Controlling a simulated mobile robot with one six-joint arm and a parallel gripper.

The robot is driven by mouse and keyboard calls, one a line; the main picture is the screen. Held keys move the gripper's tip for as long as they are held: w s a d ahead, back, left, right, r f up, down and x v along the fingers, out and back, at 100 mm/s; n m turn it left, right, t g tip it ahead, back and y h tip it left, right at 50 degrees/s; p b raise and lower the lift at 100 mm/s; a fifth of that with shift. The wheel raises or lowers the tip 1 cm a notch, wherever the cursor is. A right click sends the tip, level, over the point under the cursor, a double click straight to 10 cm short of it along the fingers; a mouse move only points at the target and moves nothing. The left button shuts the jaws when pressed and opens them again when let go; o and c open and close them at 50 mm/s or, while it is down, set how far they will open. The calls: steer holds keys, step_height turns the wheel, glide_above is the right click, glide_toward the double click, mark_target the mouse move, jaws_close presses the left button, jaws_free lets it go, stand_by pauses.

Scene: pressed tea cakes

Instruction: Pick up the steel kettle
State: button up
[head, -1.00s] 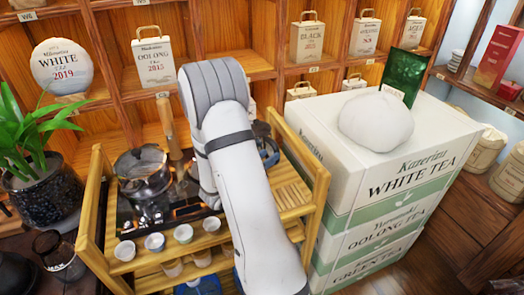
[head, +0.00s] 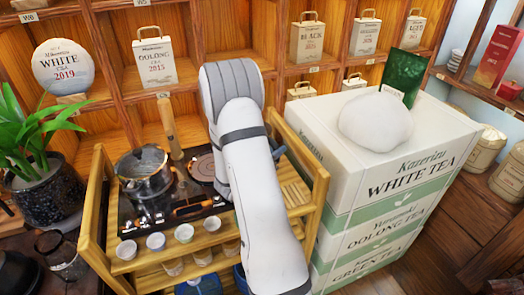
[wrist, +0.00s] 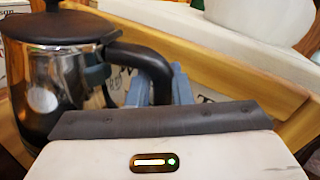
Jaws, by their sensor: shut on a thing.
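The steel kettle (wrist: 65,85) shows at the left of the wrist view, with a shiny steel body, a black lid and a black curved handle (wrist: 150,62). It looks upright. My gripper (wrist: 160,86) has blue fingers shut on the handle, to the right of the kettle's body. In the head view my arm hides the kettle, and only a bit of my blue gripper (head: 276,150) shows at the arm's right edge. I cannot tell whether the kettle's base touches anything.
A wooden cart (head: 95,200) holds a glass pot (head: 147,180), a round plate (head: 203,168) and several small cups (head: 156,241). Stacked tea boxes (head: 400,185) with a white wrapped bundle (head: 375,122) stand close on the right. Shelves (head: 235,60) rise behind. A plant (head: 40,170) stands left.

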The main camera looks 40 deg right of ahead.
jaws_close()
stand_by(0.8)
steer(key=shift+w+r, duration=0.1)
steer(key=shift+r, duration=0.2)
